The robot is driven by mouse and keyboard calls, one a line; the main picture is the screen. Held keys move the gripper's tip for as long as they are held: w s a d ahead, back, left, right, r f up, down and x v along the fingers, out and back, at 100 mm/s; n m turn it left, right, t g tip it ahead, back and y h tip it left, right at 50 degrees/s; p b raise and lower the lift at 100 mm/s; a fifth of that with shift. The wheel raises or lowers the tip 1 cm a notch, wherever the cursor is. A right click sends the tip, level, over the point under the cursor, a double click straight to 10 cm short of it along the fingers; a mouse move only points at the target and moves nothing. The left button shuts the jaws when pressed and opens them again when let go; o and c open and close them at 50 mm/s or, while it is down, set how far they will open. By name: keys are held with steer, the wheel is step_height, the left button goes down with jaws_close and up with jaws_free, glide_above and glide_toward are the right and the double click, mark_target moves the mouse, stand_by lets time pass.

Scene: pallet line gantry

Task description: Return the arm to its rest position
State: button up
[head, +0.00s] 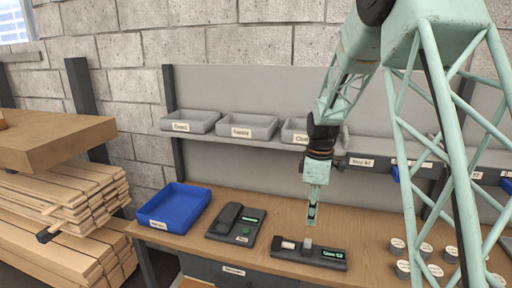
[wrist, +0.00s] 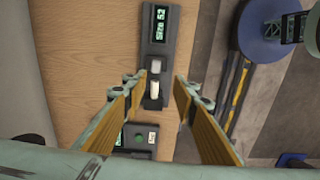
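My gripper (head: 312,214) hangs pointing down over the workbench (head: 260,205), above a dark device with a lit "Size 52" display (head: 333,254). In the wrist view my gripper's two fingers (wrist: 161,82) are spread apart with nothing between the tips. The device (wrist: 156,46) lies beyond and below the fingertips, with a pale upright piece (wrist: 155,66) and a second whitish piece (wrist: 153,90) on it. My gripper looks clear of the device; the exact height is hard to tell.
A blue bin (head: 174,208) and a dark phone-like unit (head: 235,223) stand left on the bench. Several round labelled pieces (head: 397,245) stand right. Grey trays (head: 247,127) line the shelf behind. Stacked planks (head: 65,205) fill the far left.

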steer(key=s+a+r+m+t, duration=0.2)
steer(key=s+r+m, duration=0.4)
steer(key=s+r, duration=1.55)
steer(key=s+r+m+t, duration=0.1)
steer(key=s+m, duration=0.3)
steer(key=s, duration=1)
steer(key=s+r+m, duration=0.3)
steer(key=s, duration=1.1)
steer(key=shift+s+a+r+m+t, duration=0.2)
steer(key=shift+a+r+m+t, duration=0.1)
steer(key=shift+a+m+t, duration=0.1)
